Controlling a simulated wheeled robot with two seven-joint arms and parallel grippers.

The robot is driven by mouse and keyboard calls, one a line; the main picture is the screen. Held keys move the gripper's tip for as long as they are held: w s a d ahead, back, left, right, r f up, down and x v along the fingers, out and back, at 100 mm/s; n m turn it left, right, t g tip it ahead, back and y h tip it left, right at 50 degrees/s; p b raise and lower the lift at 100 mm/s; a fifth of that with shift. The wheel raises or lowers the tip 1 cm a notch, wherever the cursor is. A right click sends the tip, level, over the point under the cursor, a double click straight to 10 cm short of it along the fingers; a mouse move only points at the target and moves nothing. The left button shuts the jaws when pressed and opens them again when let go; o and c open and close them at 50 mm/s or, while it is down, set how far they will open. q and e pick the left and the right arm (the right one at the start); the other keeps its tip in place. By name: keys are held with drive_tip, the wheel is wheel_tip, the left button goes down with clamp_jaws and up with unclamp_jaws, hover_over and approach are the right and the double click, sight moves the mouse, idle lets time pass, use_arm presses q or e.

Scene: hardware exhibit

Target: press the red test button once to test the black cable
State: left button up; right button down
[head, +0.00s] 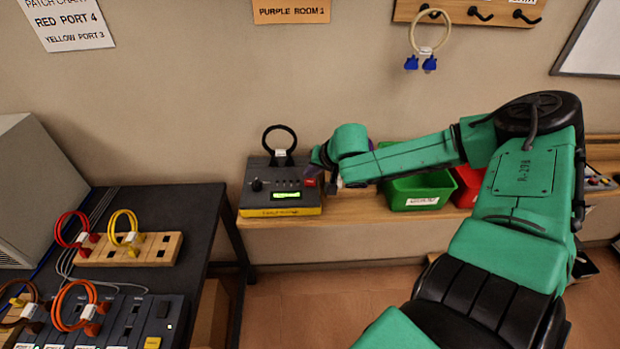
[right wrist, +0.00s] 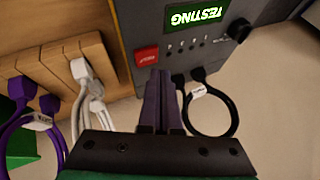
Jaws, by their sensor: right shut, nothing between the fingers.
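The tester (head: 258,198) is a dark box with a yellow front edge on the wooden shelf. Its red test button (head: 309,182) is at the right of its face, and the button also shows in the right wrist view (right wrist: 146,56). The lit green display (right wrist: 196,14) reads "TESTING". The black cable (head: 268,131) stands as a loop at the tester's back, its plugs at the box. My right gripper (head: 321,162) is shut and empty, its fingertips (right wrist: 160,74) close beside the button; whether they touch it I cannot tell. My left gripper is out of view.
A wooden block with a white cable (right wrist: 80,70) and a purple cable (right wrist: 47,104) is beside the tester. Green (head: 418,189) and red (head: 467,184) bins sit right on the shelf. A dark bench (head: 205,205) with cables stands left.

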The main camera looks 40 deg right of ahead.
sight(311, 183)
wheel_tip(311, 183, up, 5)
drive_tip(key=p, duration=0.3)
drive_tip(key=shift+f+p, duration=0.1)
drive_tip(key=shift+p, duration=0.3)
drive_tip(key=shift+f, duration=0.1)
